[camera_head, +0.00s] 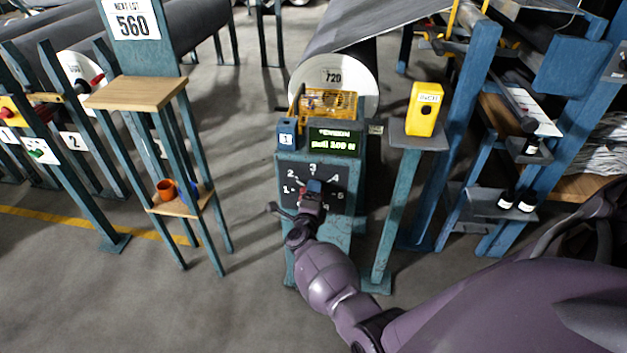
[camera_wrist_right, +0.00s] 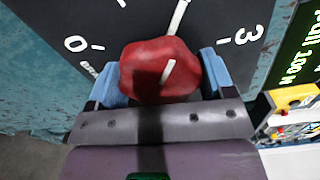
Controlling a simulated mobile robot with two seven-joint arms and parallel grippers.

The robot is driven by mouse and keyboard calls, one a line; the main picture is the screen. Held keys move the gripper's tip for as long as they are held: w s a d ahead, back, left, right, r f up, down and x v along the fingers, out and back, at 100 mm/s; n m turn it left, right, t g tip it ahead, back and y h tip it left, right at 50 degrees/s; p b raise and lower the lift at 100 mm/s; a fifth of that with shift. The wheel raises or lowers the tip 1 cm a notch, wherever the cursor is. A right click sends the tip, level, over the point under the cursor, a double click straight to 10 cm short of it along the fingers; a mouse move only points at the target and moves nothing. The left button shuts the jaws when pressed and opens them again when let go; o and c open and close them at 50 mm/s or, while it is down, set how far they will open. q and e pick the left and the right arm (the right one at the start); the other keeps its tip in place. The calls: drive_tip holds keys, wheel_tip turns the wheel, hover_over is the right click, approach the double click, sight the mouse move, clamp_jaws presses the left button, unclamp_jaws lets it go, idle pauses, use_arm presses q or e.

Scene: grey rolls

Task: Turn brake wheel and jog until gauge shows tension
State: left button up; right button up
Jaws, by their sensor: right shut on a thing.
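The brake wheel is a red knob (camera_wrist_right: 160,70) with a white pointer mark, on a dark dial plate (camera_head: 338,183) with white numbers, on the front of a teal cabinet (camera_head: 342,229). My right gripper (camera_head: 313,192) is shut on this knob; in the right wrist view its blue fingers (camera_wrist_right: 160,80) sit on either side of it. The gauge (camera_head: 333,143) above the dial has green text that seems to read "pull 100 N". A yellow box (camera_head: 425,109) with a black round button stands on a post to the right. My left gripper is out of view.
Blue frames stand at right. The floor between stand and cabinet is clear.

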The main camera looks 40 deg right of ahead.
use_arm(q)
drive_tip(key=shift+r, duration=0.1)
use_arm(e)
drive_tip(key=shift+n, duration=0.5)
drive_tip(key=o, duration=0.9)
drive_tip(key=shift+a, duration=0.1)
